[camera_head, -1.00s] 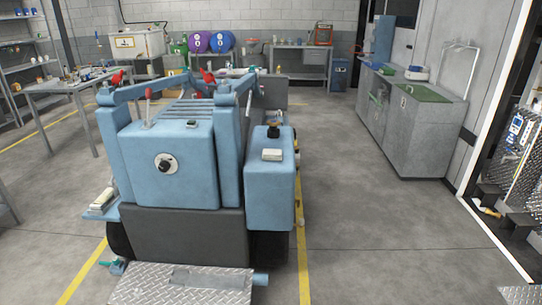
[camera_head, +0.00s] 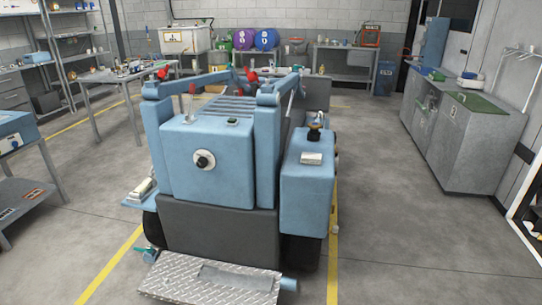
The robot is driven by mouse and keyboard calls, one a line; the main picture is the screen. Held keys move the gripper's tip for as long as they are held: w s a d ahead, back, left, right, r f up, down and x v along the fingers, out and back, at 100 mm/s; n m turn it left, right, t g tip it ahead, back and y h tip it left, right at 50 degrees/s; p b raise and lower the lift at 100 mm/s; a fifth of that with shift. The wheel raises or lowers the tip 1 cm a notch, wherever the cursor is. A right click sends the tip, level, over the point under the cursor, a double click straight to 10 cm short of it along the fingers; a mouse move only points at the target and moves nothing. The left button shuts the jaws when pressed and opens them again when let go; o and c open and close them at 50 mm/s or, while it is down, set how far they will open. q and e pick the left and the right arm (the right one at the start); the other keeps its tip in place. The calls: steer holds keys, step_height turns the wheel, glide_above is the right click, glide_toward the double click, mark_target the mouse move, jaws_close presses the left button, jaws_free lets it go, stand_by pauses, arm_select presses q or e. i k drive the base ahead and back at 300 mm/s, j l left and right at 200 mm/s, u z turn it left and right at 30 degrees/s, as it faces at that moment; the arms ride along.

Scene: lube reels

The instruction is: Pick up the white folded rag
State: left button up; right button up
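A small whitish block-like item (camera_head: 311,158), which looks like a folded rag, lies on top of the blue side tank (camera_head: 306,190) at the right of the blue machine (camera_head: 206,165). A second pale, flat item (camera_head: 142,188) lies on the low ledge at the machine's left side. At this size I cannot tell for sure which of the two is the rag. Neither of my grippers shows in the head view.
A diamond-plate step (camera_head: 180,280) sticks out at the machine's front. Grey cabinets (camera_head: 470,150) stand at the right, with clear floor between. A workbench (camera_head: 110,77) and a low shelf (camera_head: 20,200) stand at the left.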

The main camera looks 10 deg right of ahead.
mark_target(307, 158)
steer(key=i+l+u, duration=0.2)
steer(key=l, duration=0.15)
steer(key=i+l+u, duration=0.2)
steer(key=l, duration=0.15)
steer(key=i+l+u, duration=0.2)
steer(key=l, duration=0.15)
steer(key=l+u, duration=0.2)
steer(key=l, duration=0.2)
steer(key=l+u, duration=0.15)
steer(key=l, duration=0.25)
steer(key=i, duration=0.05)
